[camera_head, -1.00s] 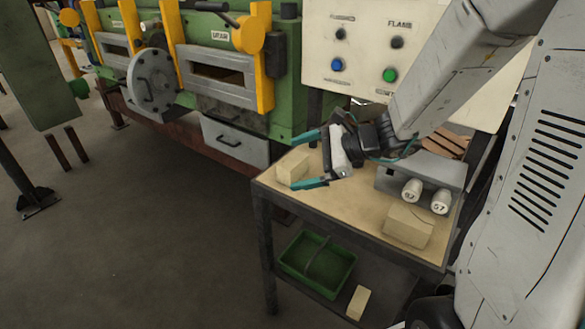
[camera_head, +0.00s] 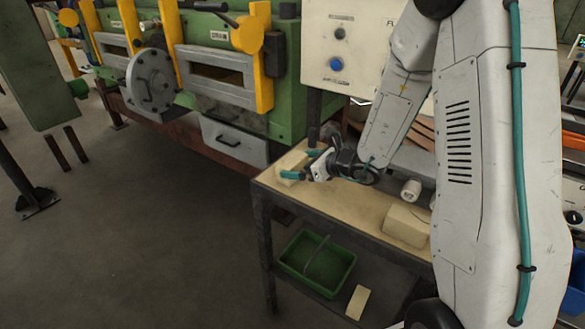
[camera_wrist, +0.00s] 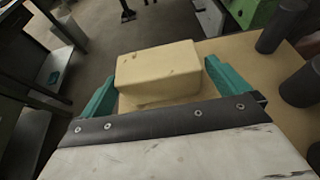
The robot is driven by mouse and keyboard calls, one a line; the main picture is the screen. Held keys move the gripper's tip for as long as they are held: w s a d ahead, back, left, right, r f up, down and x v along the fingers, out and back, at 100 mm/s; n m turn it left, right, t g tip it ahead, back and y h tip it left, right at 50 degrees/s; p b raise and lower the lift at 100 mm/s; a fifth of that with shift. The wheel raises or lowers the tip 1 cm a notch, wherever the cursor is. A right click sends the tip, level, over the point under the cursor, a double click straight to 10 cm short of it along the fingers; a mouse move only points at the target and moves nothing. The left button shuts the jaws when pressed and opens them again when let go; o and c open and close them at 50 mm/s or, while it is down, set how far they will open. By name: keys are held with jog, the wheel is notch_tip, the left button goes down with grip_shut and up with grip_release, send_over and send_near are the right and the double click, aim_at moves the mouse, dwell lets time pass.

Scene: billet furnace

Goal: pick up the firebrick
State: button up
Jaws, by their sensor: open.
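A pale yellow firebrick (camera_head: 293,159) lies at the left end of the table top in the head view, partly hidden by my gripper (camera_head: 300,164). In the wrist view the firebrick (camera_wrist: 158,68) lies flat, with a few dark marks on its top. My gripper's teal fingers are apart in the wrist view, one on each side of the brick's near part.
A larger pale block (camera_head: 406,226) and a white cylinder (camera_head: 411,190) stand at the right of the table (camera_head: 345,212). Below are a green tray (camera_head: 318,265) and another pale brick (camera_head: 358,302) on the lower shelf. The green furnace (camera_head: 290,95) stands behind. Dark cylinders (camera_wrist: 300,85) show right in the wrist view.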

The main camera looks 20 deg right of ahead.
aim_at(288, 163)
jog(key=x, duration=0.5)
jog(key=shift+a+r, duration=0.15)
jog(key=c, duration=0.9)
jog(key=shift+r, duration=0.2)
